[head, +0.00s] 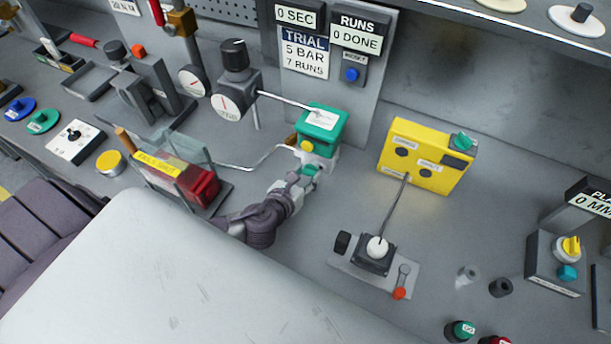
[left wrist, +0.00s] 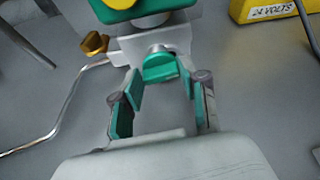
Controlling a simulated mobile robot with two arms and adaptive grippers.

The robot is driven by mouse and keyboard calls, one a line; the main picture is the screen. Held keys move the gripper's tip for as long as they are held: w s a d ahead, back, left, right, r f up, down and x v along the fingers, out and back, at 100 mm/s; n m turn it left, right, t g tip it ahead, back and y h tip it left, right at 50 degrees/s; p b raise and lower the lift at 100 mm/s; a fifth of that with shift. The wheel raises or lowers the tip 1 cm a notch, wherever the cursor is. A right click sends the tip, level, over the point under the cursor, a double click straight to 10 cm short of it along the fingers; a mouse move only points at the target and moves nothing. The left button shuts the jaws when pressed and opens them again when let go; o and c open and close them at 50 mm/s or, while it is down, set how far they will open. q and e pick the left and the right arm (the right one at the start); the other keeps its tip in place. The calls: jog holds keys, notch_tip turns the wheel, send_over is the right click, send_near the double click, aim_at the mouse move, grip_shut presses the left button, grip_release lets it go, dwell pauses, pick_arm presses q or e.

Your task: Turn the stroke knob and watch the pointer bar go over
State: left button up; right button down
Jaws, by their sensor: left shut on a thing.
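The valve actuator has a green top (head: 321,124) on a white body (head: 318,158), with a yellow round part (head: 306,146) on its front. A teal knob (head: 311,170), which I take for the stroke knob, sticks out low on the front; it also shows in the left wrist view (left wrist: 160,68). My left gripper (head: 305,176) is shut on this knob, with one green-padded finger on either side in the left wrist view (left wrist: 160,86). The fingers partly hide the knob in the head view. I cannot clearly make out the pointer bar. My right gripper is not in view.
A bent metal pipe (head: 250,167) runs left from the actuator near a red-and-glass unit (head: 202,187). A yellow box (head: 427,157) stands to the right, with a cable to a small white-knobbed unit (head: 376,248). Signs above read "0 SEC" (head: 296,17) and "0 DONE" (head: 355,40).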

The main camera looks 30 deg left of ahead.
pick_arm(q)
jog(key=shift+a+f+n+h+b, duration=0.1)
jog(key=shift+a+n+h+b, duration=0.05)
jog(key=shift+n+h+b, duration=0.35)
jog(key=shift+a+f+n+h+b, duration=0.1)
jog(key=shift+n+h+b, duration=0.3)
jog(key=shift+n, duration=0.3)
jog(key=shift+a+r+n+t+h+b, duration=0.1)
jog(key=shift+n+t+h+b, duration=0.2)
jog(key=shift+n+h+b, duration=0.35)
jog(key=o, duration=1.1)
jog(key=shift+o, duration=0.2)
jog(key=shift+s, duration=0.1)
jog(key=v, duration=1.1)
jog(key=shift+s+r, duration=0.25)
jog(key=shift+s, duration=0.1)
jog(key=shift+c, duration=0.2)
